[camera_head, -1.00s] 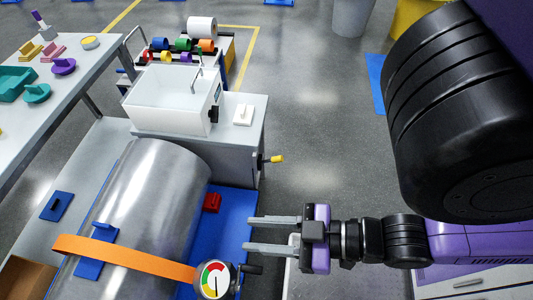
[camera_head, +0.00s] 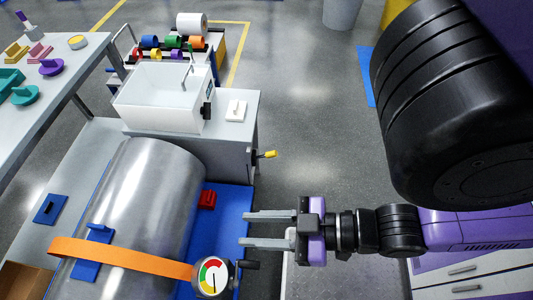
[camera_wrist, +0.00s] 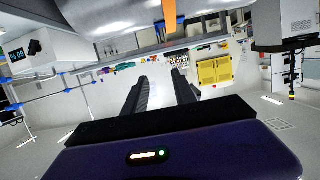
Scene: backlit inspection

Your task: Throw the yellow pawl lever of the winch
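A small lever with a yellow grip (camera_head: 266,154) sticks out from the right side of the grey cabinet (camera_head: 235,160). It is the only yellow lever I make out; I cannot tell whether it belongs to a winch. An orange strap (camera_head: 130,257) runs over a large metal cylinder (camera_head: 150,190) to a round dial (camera_head: 212,276) with a black handle (camera_head: 247,265). My gripper (camera_head: 243,230) is open and empty. Its fingers point left, right of the cylinder and nearer me than the yellow lever, apart from it. The wrist view shows the spread fingers (camera_wrist: 160,82) with nothing between them.
A white basin (camera_head: 165,100) stands on the cabinet, beside a white switch plate (camera_head: 236,110). A red block (camera_head: 207,199) sits on the blue base (camera_head: 232,200) by the cylinder. A table with coloured parts (camera_head: 45,95) is at left. Floor right of the cabinet is clear.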

